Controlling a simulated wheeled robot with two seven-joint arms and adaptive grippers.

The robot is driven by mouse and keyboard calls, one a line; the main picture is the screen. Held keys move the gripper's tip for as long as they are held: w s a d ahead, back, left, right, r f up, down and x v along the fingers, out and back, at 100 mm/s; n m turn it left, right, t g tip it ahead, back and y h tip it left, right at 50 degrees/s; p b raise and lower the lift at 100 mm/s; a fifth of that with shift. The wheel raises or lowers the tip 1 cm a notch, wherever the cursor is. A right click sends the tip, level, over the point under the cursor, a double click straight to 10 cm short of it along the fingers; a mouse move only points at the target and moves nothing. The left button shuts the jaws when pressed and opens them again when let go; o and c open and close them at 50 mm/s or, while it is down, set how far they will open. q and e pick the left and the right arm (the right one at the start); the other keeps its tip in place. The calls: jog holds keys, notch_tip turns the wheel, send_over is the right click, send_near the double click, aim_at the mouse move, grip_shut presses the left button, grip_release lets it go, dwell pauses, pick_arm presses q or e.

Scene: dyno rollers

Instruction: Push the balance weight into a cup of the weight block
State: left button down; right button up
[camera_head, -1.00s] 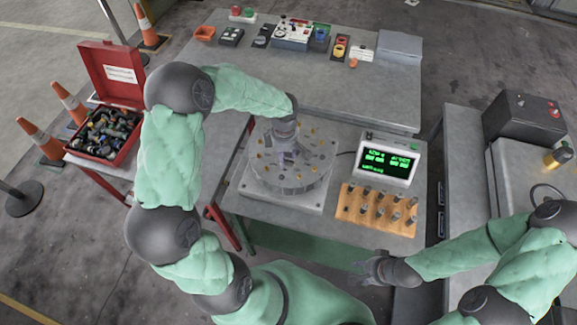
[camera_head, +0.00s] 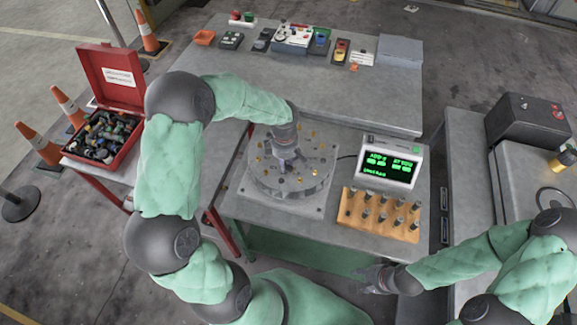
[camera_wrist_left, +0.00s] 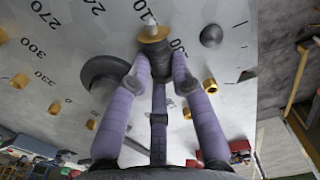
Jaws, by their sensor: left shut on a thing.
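A round grey disc (camera_head: 265,180) with brass cups stands on the table; the wrist view shows its face (camera_wrist_left: 215,75) marked with degree numbers. A tan block (camera_head: 378,228) to its right holds several small grey weights. My left gripper (camera_head: 285,166) points down over the disc. In the wrist view its purple fingers (camera_wrist_left: 160,68) close on a dark piece, apparently the balance weight, at a brass cup (camera_wrist_left: 152,35) with a pale tip. Whether the weight sits in the cup is hidden. My right gripper (camera_head: 368,278) is empty before the table's front edge, its fingers apart.
A display with green digits (camera_head: 388,161) stands behind the tan block. A red case (camera_head: 105,138) of dark parts is at the left, with traffic cones beside it. Small devices line the rear table. A dark box (camera_head: 527,125) is at the right.

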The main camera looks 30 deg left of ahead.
pick_arm(q)
jog(key=shift+r, duration=0.2)
pick_arm(e)
jog(key=shift+r, duration=0.1)
pick_arm(q)
jog(key=shift+r+p, duration=1.6)
jog(key=shift+r, duration=1.25)
pick_arm(e)
notch_tip(320, 180, up, 3)
pick_arm(q)
jog(key=shift+s+f, duration=0.1)
pick_arm(e)
jog(key=shift+s, duration=0.1)
